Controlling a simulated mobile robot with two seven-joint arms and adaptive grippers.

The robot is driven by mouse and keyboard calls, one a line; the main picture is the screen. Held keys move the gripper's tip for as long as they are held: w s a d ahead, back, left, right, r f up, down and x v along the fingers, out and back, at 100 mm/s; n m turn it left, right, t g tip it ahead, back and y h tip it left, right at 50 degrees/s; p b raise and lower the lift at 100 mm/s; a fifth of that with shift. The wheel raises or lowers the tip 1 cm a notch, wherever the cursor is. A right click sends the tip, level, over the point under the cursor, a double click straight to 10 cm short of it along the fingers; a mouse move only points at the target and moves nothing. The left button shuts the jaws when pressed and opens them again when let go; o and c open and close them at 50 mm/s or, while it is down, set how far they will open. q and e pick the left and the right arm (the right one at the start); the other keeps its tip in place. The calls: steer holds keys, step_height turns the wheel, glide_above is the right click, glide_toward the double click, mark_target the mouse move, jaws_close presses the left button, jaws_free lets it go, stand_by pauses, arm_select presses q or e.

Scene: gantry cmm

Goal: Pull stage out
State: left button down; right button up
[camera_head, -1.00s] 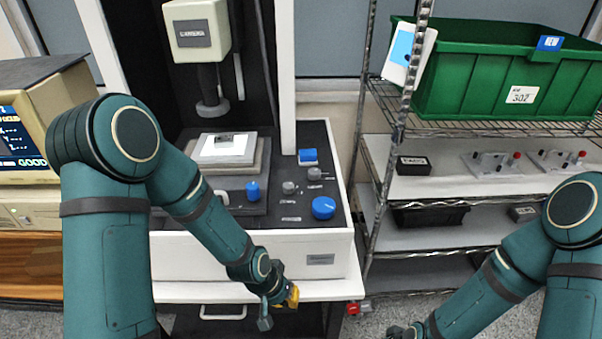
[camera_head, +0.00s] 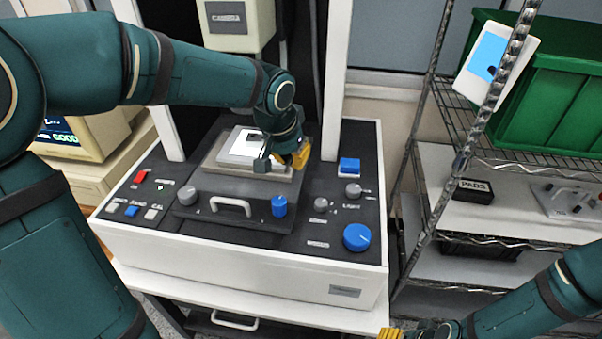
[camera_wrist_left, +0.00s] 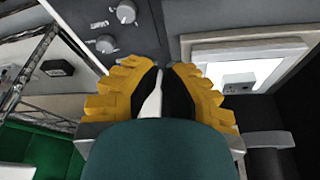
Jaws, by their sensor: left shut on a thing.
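The stage (camera_head: 206,187) is a dark grey slide in the machine's black top, with a pale grey handle (camera_head: 222,199) on its front. A lighter plate (camera_head: 212,161) with a bright white panel (camera_head: 243,147) sits on it. My left gripper (camera_head: 301,158) is over the right rear of the stage, apart from the handle. In the left wrist view its yellow fingers (camera_wrist_left: 160,75) are shut on a slim pale thing (camera_wrist_left: 153,98), mostly hidden. Only a yellow bit of my right gripper (camera_head: 391,333) shows at the bottom edge.
The camera head (camera_head: 228,27) hangs above the stage between two white columns. A blue knob (camera_head: 279,206) stands at the stage's right front; a large blue dial (camera_head: 357,237) is farther right. A wire shelf with a green bin (camera_head: 558,95) stands at right.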

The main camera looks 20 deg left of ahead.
arm_select(q)
steer(key=b, duration=0.2)
glide_above(295, 202)
steer(key=w, duration=0.2)
step_height(295, 202, down, 10)
steer(key=shift+r, duration=0.2)
steer(key=s, duration=0.3)
steer(key=shift+a+r+b, duration=0.1)
steer(key=shift+r+b, duration=0.1)
steer(key=shift+b, duration=0.15)
steer(key=shift+s, duration=0.35)
steer(key=shift+s, duration=0.1)
